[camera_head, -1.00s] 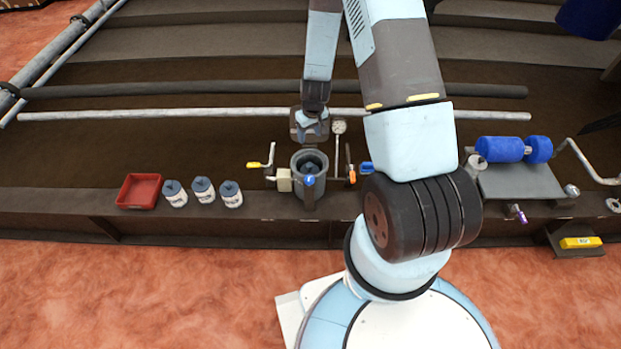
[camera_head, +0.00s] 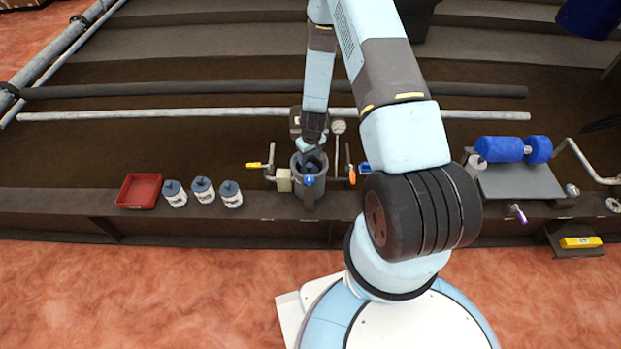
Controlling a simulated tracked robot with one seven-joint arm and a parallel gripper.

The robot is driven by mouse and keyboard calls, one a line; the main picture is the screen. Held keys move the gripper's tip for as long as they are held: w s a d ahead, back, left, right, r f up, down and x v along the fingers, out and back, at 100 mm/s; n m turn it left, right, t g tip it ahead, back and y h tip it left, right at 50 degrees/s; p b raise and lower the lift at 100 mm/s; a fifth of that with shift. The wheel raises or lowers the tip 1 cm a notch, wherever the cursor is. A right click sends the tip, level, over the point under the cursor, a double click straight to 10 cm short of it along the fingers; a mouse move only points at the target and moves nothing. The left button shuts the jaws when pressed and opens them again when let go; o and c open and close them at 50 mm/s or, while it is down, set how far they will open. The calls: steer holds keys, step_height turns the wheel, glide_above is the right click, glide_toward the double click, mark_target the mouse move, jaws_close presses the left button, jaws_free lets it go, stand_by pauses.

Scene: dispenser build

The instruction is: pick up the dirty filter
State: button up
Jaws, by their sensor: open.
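A grey cylindrical housing (camera_head: 309,187) stands open at the top on the bench, with a blue spot on its front. My gripper (camera_head: 312,158) points down at the mouth of this housing, its fingers at or just inside the opening. It is open. A dark shape shows inside the housing, mostly hidden by my gripper, and I cannot tell whether the fingers touch it. Three white canisters with dark blue-grey tops, the left (camera_head: 174,194), the middle (camera_head: 203,190) and the right (camera_head: 231,194), stand in a row left of the housing.
An empty red tray (camera_head: 139,191) lies at the left. A yellow-handled valve (camera_head: 255,165), an orange-handled valve (camera_head: 351,175) and a gauge (camera_head: 339,127) flank the housing. Blue cylinders (camera_head: 501,149) lie on a grey plate at the right. A horizontal pipe (camera_head: 150,115) runs behind.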

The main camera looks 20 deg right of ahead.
mark_target(310, 165)
steer(key=shift+w+d+f, duration=0.1)
steer(key=shift+w+f, duration=0.05)
steer(key=shift+f, duration=1.25)
steer(key=shift+w+d+f, duration=0.1)
steer(key=shift+w+f, duration=0.05)
steer(key=shift+f, duration=1.25)
steer(key=shift+c, duration=0.4)
jaws_close()
